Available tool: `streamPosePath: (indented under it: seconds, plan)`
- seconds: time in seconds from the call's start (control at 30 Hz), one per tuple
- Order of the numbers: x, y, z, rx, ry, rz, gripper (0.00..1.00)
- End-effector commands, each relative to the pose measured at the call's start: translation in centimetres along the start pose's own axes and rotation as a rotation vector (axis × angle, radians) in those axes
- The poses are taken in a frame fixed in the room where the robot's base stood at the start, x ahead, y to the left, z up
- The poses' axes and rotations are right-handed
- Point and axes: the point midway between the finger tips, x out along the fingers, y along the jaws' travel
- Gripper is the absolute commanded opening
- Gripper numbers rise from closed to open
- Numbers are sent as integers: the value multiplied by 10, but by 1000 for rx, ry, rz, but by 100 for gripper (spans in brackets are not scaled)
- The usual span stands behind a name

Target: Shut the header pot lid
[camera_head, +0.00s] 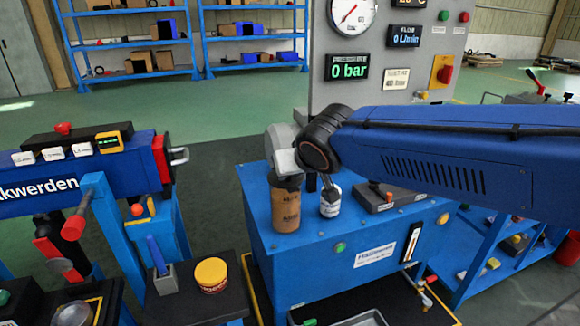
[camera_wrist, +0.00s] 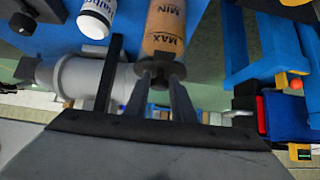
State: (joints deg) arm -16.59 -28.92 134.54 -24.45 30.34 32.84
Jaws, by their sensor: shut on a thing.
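The header pot (camera_head: 286,210) is an amber-brown cylinder standing upright on the blue cabinet top. In the wrist view the pot (camera_wrist: 165,28) shows MIN and MAX marks. Its dark lid (camera_head: 287,182) is at the pot's mouth, and the lid (camera_wrist: 158,70) shows between my fingers in the wrist view. My gripper (camera_wrist: 161,90) is shut on the lid, its two fingers on either side of it. In the head view my grey wrist hangs right above the pot and hides the fingers. I cannot tell whether the lid is fully seated.
A white bottle (camera_head: 330,202) stands close to the right of the pot. A gauge panel (camera_head: 395,60) rises at the back. A yellow-lidded tub (camera_head: 211,272) stands on the dark bench at the left.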

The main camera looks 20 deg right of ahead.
Motion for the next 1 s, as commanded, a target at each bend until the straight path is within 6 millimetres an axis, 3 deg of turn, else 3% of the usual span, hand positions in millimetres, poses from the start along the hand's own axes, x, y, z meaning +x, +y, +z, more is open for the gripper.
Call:
streamPosePath:
  seconds: [0.2,0.7,0.73,0.8,1.0]
  plan:
    - [6,1,12,-2,-15,4,0]
    - [8,1,15,0,-20,5,0]
    - [8,1,15,0,-20,5,25]
    - [8,1,15,0,-20,5,41]
    - [8,1,15,0,-20,6,41]
